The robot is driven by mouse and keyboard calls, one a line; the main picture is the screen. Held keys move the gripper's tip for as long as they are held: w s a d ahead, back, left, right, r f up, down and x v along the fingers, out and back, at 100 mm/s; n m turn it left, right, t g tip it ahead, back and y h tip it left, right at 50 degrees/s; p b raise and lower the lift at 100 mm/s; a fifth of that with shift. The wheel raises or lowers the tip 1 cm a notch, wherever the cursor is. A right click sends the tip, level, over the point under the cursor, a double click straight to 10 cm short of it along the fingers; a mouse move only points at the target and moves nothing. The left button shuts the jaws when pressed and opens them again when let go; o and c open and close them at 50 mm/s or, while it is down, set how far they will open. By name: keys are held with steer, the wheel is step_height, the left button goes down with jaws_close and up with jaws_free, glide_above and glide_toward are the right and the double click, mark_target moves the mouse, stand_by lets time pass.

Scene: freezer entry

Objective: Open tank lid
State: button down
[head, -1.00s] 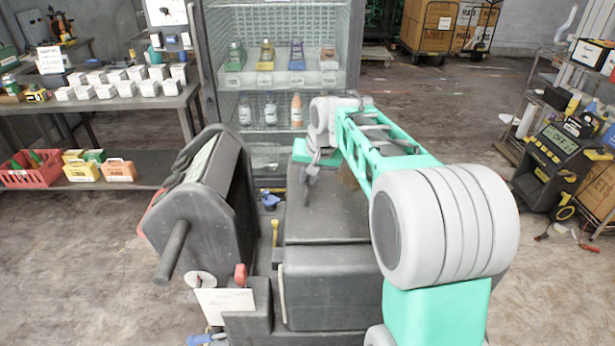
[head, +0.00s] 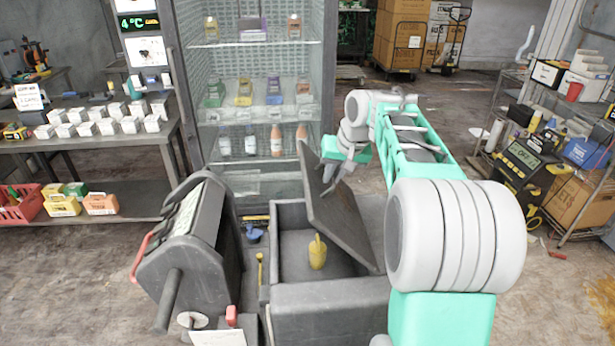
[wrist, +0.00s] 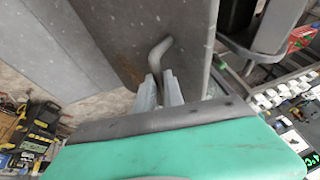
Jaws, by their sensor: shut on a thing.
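The dark grey tank lid (head: 338,210) stands raised and tilted over the grey tank (head: 289,218). The tank's inside shows on the left, with a yellow scoop (head: 317,252) in it. The fingers hide the held part of the handle.
A dark grey machine with a crank rod (head: 170,300) stands close left of the tank. A glass-fronted fridge (head: 262,90) with bottles is behind it. A table of white boxes (head: 120,120) is far left; a cluttered shelf (head: 560,150) stands right. Open floor lies right of the tank.

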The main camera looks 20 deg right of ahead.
steer(key=s+d+p, duration=0.2)
steer(key=d, duration=0.8)
steer(key=s+d+p, duration=0.2)
steer(key=d+p, duration=0.1)
steer(key=d, duration=0.6)
steer(key=shift+d+f, duration=0.15)
steer(key=shift+d, duration=0.25)
steer(key=shift+s+d, duration=0.1)
steer(key=c, duration=1.6)
jaws_free()
steer(key=shift+d, duration=0.3)
steer(key=shift+o, duration=0.7)
steer(key=shift+a, duration=0.2)
steer(key=v, duration=0.7)
steer(key=shift+r, duration=0.45)
